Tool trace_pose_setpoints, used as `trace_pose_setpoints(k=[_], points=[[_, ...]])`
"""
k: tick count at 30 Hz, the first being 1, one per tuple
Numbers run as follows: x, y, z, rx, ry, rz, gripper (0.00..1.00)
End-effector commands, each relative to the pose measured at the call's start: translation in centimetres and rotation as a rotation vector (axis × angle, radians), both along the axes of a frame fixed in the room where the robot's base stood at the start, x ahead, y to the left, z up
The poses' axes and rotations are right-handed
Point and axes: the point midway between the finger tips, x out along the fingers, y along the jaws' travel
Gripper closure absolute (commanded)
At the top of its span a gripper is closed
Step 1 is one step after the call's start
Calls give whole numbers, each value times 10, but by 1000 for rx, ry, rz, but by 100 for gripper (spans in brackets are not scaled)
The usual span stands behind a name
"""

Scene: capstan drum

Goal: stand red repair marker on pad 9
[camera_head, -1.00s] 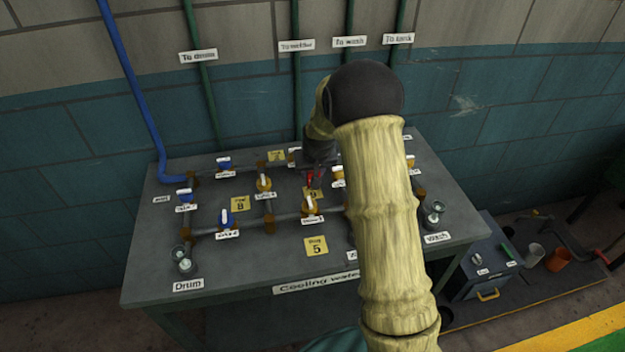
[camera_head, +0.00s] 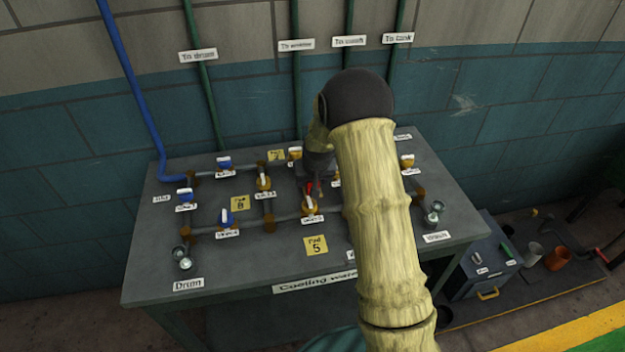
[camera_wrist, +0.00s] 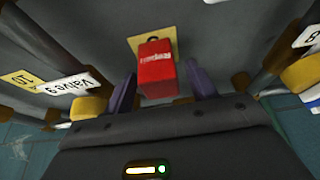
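The red repair marker (camera_wrist: 157,72) is a red block with "Repair" written on it. In the wrist view it is between the two fingers of my gripper (camera_wrist: 163,76), with narrow gaps at its sides, so the gripper looks slightly open around it. The marker covers part of a yellow pad (camera_wrist: 140,45) whose number is hidden. It seems to be upright on that pad, but its contact is hard to see. In the head view, the marker (camera_head: 310,187) is a small red patch below my gripper (camera_head: 316,192), and pad 9 is hidden there.
Pipes and valves surround the spot on the grey table (camera_head: 270,262). The Valve 9 label (camera_wrist: 68,86) and pad 10 (camera_wrist: 22,79) are at the left in the wrist view. Pad 5 (camera_head: 316,245) and pad 8 (camera_head: 240,203) are bare in the head view.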

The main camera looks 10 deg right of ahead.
Motion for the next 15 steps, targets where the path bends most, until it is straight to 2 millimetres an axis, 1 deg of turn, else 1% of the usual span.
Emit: trace_pose_setpoints(k=[9,12,15], points=[[0,-1,2,0,0,-2,42],[-1,0,6,0,-2,0,42],[-4,-1,16,-1,-3,-1,42]])
